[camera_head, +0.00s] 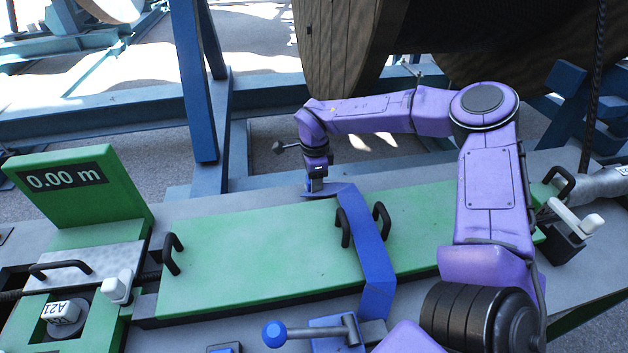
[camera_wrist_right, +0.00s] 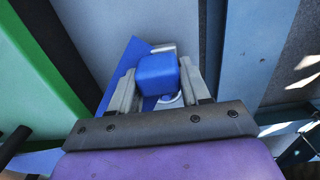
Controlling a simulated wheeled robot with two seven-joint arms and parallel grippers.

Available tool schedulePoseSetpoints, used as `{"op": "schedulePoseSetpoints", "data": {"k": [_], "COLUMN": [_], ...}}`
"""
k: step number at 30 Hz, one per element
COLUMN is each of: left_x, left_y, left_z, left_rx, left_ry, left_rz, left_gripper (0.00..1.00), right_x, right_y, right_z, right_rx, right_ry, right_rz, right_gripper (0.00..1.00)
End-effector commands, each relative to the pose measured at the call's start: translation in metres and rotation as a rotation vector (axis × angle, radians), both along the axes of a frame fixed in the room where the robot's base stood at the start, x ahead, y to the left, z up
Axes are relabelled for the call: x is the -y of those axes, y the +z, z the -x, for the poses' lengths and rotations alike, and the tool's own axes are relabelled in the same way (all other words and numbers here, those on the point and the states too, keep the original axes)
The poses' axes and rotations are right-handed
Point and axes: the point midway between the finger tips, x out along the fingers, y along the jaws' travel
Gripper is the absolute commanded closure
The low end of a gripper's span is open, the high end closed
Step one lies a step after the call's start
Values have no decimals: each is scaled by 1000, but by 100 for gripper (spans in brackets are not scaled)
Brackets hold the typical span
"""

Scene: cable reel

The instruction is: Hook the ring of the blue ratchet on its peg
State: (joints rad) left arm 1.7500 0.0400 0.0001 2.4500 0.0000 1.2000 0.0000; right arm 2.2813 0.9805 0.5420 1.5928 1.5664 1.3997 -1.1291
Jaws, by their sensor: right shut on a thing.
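My right gripper (camera_head: 318,188) is at the far edge of the green panel, with its fingers pointing down. In the right wrist view its two fingers (camera_wrist_right: 158,88) are shut on a blue block (camera_wrist_right: 157,75) at the end of the blue strap (camera_head: 364,235). Part of a pale ring (camera_wrist_right: 172,99) shows just below the block. The strap crosses the green panel toward the near side, where a blue ratchet (camera_head: 336,335) with a dark lever and blue knob (camera_head: 275,333) sits. I cannot make out the peg or whether the ring touches it. My left gripper is not in view.
The green panel (camera_head: 240,250) carries several black handles, two close beside the strap. A green display (camera_head: 75,185) reading 0.00 m stands at the left. A blue post (camera_head: 195,90) and wooden reel (camera_head: 335,45) stand behind the bench.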

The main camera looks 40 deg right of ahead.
Motion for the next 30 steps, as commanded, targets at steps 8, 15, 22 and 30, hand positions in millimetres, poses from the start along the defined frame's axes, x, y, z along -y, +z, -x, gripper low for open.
{"op": "schedulePoseSetpoints", "data": {"k": [8, 15, 22, 30], "left_x": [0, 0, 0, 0], "left_y": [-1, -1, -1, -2], "left_z": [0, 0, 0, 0], "left_rx": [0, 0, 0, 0], "left_ry": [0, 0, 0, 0], "left_rz": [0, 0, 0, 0], "left_gripper": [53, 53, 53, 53], "right_x": [0, 0, 0, 0], "right_y": [-3, -3, -3, 43], "right_z": [0, 0, 0, -2], "right_rx": [1, 1, 1, 7], "right_ry": [0, 0, 0, 0], "right_rz": [0, 0, 0, -1], "right_gripper": [92, 24, 24, 24]}}
